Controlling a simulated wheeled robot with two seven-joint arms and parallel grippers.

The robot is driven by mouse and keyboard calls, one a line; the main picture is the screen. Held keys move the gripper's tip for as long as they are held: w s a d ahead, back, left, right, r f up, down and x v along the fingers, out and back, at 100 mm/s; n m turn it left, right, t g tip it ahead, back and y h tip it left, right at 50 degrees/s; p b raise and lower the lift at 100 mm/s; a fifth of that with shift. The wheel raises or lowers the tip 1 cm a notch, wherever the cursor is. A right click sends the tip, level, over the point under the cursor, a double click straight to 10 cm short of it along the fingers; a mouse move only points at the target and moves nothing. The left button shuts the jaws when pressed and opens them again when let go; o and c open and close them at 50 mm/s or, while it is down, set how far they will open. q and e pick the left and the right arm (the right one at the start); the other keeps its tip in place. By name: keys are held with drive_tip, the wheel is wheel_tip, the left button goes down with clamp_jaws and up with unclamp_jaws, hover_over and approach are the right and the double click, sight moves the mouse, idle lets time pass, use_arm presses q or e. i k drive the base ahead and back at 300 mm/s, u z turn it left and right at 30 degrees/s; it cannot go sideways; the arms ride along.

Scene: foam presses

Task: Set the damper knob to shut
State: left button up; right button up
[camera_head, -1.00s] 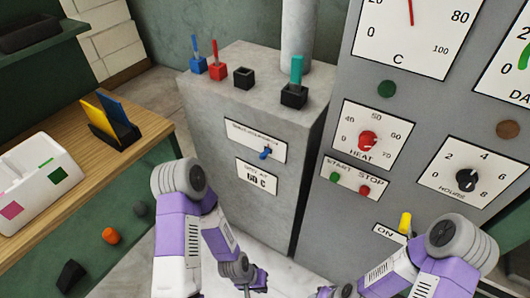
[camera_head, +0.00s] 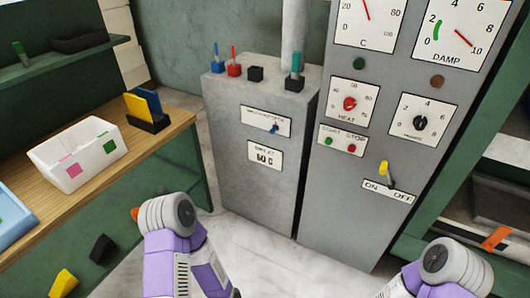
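No knob with a readable damper label shows. The grey panel carries a red HEAT knob (camera_head: 349,104), a black HOURS knob (camera_head: 420,123) and a yellow-tipped ON/OFF lever (camera_head: 384,168), which leans up and left. A DAMP dial (camera_head: 462,32) at the top right has a red needle near 10 and a green band near 2 to 4. A small blue knob (camera_head: 274,127) sits on a white plate on the shorter grey cabinet; the plate's print is too small to read. Only my forearms show at the bottom; both grippers are out of frame.
The short cabinet (camera_head: 255,175) has coloured sockets on top and a "60 C" plate. A wooden bench (camera_head: 115,165) with a white bin (camera_head: 80,155) stands left. Loose blocks lie at the lower left. Green shelving (camera_head: 430,225) stands right. White floor is clear in front.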

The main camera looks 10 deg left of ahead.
sight(275, 128)
drive_tip(key=u, duration=0.75)
drive_tip(key=i, duration=1.35)
drive_tip(key=z, duration=0.2)
